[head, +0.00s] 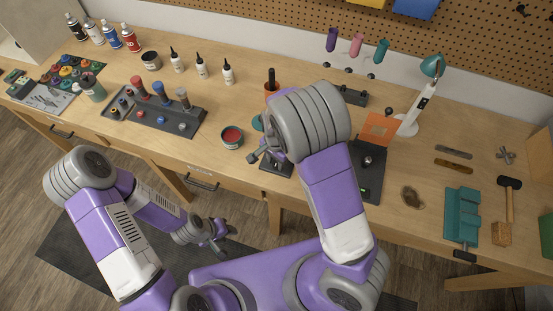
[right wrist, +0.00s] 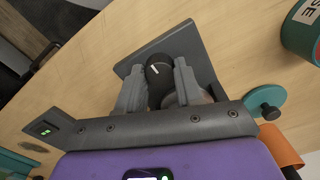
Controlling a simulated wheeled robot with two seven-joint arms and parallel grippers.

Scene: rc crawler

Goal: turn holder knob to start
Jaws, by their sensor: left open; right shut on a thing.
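The holder shows in the right wrist view as a dark grey plate (right wrist: 203,48) on the wooden table. Its black knob (right wrist: 156,70) has a white mark on top. My right gripper (right wrist: 159,78) is shut on the knob, with one finger on each side. In the head view, the holder's base (head: 276,168) is partly under my right gripper (head: 262,156), and my arm hides much of it. My left gripper (head: 219,240) is open and empty, low in front of the table, away from the holder.
An open tin with red contents (head: 232,136) stands just left of the holder, and a teal disc (right wrist: 266,97) lies close by. A black device (head: 369,170) is to the right. Bottles, a tool tray and a teal vise (head: 462,214) stand farther off.

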